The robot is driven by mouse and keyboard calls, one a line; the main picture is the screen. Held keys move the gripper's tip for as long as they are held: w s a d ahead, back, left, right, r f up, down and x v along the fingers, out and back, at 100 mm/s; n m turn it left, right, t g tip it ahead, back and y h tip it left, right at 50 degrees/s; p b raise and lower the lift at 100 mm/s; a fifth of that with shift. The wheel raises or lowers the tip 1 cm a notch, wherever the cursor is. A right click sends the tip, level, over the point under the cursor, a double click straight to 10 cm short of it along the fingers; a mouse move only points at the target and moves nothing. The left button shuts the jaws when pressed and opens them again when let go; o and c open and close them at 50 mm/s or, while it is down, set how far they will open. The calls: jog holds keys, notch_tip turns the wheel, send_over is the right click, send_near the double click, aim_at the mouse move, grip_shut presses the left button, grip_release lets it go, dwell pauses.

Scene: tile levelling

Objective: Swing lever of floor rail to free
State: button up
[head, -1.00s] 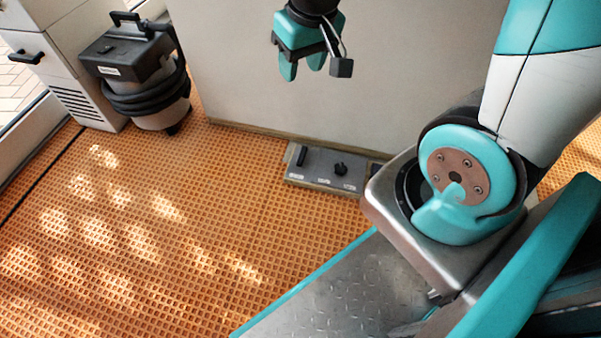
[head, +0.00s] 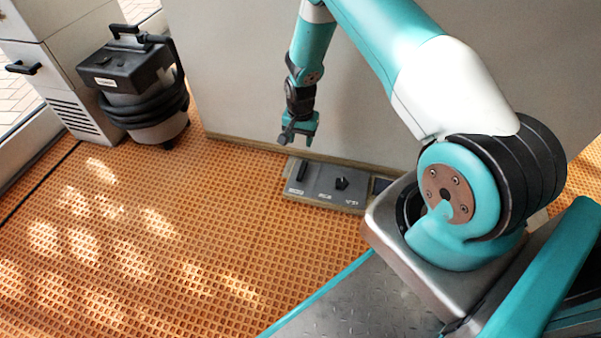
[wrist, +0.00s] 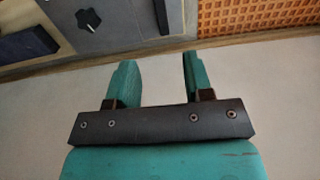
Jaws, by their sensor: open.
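The floor rail (head: 322,197) is a grey panel on the floor against the pale wall. Its lever, a dark bar (head: 301,170), is at the left end; a star-shaped black knob (head: 341,183) is mid-panel. My gripper (head: 299,140) is open and empty, just above and behind the lever end. In the wrist view the gripper (wrist: 158,78) has its two teal fingers apart, with only wall between them. The lever (wrist: 161,14) shows beyond the fingertips at the top, cut off by the frame edge. The knob (wrist: 88,20) lies left of it.
A dark block (head: 381,186) sits at the rail's right end, partly hidden by my base. A vacuum cleaner (head: 140,85) and a white cabinet (head: 45,60) stand at the left. The orange grid floor (head: 200,240) in front of the rail is clear.

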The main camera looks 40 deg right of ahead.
aim_at(300, 173)
notch_tip(300, 173, down, 17)
jog(key=b, duration=0.8)
jog(key=shift+r+b, duration=0.1)
jog(key=shift+b, duration=0.3)
jog(key=shift+c, duration=0.5)
grip_shut()
